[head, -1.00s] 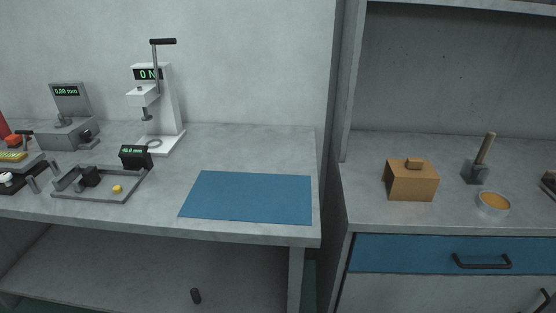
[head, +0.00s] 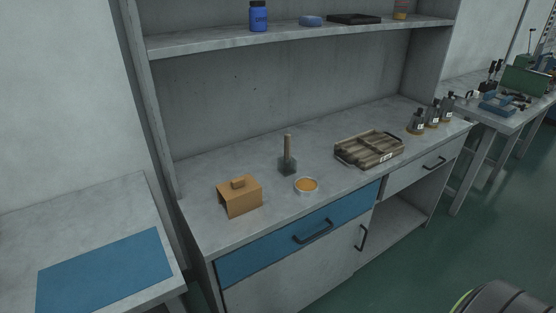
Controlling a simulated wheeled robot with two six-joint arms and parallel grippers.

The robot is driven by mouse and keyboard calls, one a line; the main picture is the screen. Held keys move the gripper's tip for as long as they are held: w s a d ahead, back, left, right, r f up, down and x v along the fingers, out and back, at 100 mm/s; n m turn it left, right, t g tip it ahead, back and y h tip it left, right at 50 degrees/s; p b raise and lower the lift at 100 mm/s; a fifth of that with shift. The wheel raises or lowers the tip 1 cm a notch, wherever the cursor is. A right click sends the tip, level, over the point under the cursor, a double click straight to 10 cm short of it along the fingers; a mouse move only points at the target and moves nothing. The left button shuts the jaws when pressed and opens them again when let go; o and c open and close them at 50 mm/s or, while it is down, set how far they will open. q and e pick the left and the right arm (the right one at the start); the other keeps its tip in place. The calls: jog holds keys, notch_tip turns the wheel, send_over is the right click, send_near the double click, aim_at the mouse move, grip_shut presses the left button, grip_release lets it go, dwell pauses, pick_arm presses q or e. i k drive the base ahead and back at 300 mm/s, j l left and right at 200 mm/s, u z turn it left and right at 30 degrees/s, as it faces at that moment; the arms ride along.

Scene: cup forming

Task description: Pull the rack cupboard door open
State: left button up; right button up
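The rack (head: 190,226) stands in the middle of the head view, with a grey worktop and an upper shelf. Its cupboard door (head: 290,286) is the grey panel below the blue drawer (head: 255,257). The door looks shut. A dark vertical handle (head: 362,238) sits near the door's right edge. The blue drawer is shut and has its own dark bar handle (head: 313,231). Neither of my grippers is in view.
On the rack stand a wooden block (head: 240,199), a wooden-handled tool (head: 288,160), a bowl (head: 306,186) and a slatted tray (head: 369,149). A table with a blue mat (head: 105,271) is at left. A dark rounded object (head: 505,300) is at lower right. Green floor is open at right.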

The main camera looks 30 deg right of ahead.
aim_at(290, 284)
jog(key=z, duration=1.25)
